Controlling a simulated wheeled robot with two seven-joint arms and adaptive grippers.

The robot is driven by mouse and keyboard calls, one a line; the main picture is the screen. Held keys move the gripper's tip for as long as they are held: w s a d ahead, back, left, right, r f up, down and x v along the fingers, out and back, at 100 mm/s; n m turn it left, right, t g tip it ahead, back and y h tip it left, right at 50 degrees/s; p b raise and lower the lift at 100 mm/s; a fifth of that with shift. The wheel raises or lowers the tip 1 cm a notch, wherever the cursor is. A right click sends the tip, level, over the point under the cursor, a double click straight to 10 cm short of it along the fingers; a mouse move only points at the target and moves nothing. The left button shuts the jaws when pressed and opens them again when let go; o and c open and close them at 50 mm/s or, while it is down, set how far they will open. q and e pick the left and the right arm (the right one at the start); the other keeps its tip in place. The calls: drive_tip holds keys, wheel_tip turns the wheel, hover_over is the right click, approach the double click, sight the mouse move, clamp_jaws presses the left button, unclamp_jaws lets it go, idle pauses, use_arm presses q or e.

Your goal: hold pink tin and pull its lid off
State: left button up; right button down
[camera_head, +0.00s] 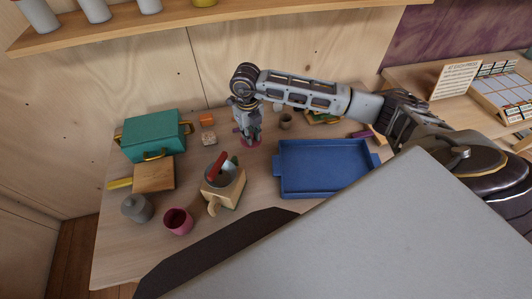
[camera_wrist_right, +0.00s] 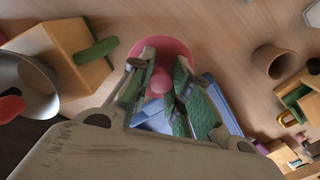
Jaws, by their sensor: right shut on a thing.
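The pink tin (camera_head: 178,221) stands open on the front left of the table in the head view, its dark inside showing. A round pink lid (camera_wrist_right: 158,47) with a knob in its middle shows in the wrist view. My right gripper (camera_head: 250,137) reaches down beside the blue tray, and in the wrist view its fingers (camera_wrist_right: 160,82) are shut on the lid's knob. The lid's pink edge also shows below the gripper in the head view (camera_head: 257,142). I cannot tell whether the lid touches the table. My left gripper is in neither view.
A blue tray (camera_head: 283,186) lies right of the gripper. A wooden block holder (camera_head: 233,193) with a grey pot stands in front. A grey lidded tin (camera_head: 136,208), a wooden box (camera_head: 154,176) and a teal case (camera_head: 152,138) stand left. A small brown cup (camera_head: 286,121) is behind.

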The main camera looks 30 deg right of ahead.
wheel_tip(320, 180, down, 5)
drive_tip(key=shift+f+p, duration=0.15)
drive_tip(key=shift+p, duration=0.2)
drive_tip(key=shift+f, duration=0.5)
drive_tip(key=shift+f, duration=1.9)
drive_tip(key=shift+f, duration=0.2)
